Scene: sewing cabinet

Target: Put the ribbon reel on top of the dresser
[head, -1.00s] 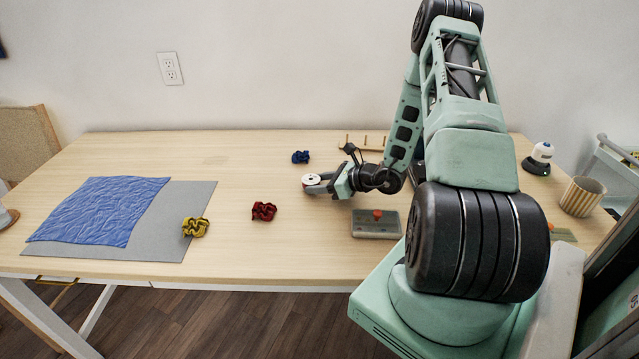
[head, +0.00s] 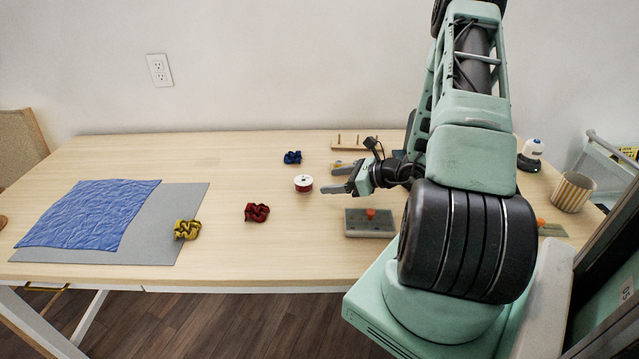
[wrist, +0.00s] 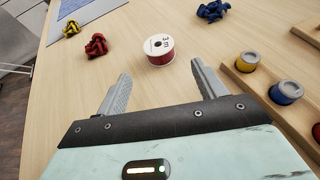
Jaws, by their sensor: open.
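The ribbon reel (head: 303,184), white-topped with red ribbon around its side, stands flat on the table in the head view. It also shows in the wrist view (wrist: 159,50), just beyond the fingertips. My gripper (head: 334,177) is to the right of the reel, apart from it. In the wrist view my gripper (wrist: 160,72) has its two fingers spread wide with nothing between them. No dresser can be made out in these views.
Red (head: 257,212), yellow (head: 187,229) and blue (head: 292,157) scrunchies lie around the reel. A grey box with an orange knob (head: 370,224) lies near the front. A wooden peg rack (head: 352,144) stands behind. Blue cloth (head: 85,215) lies on a grey mat (head: 165,225) at left.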

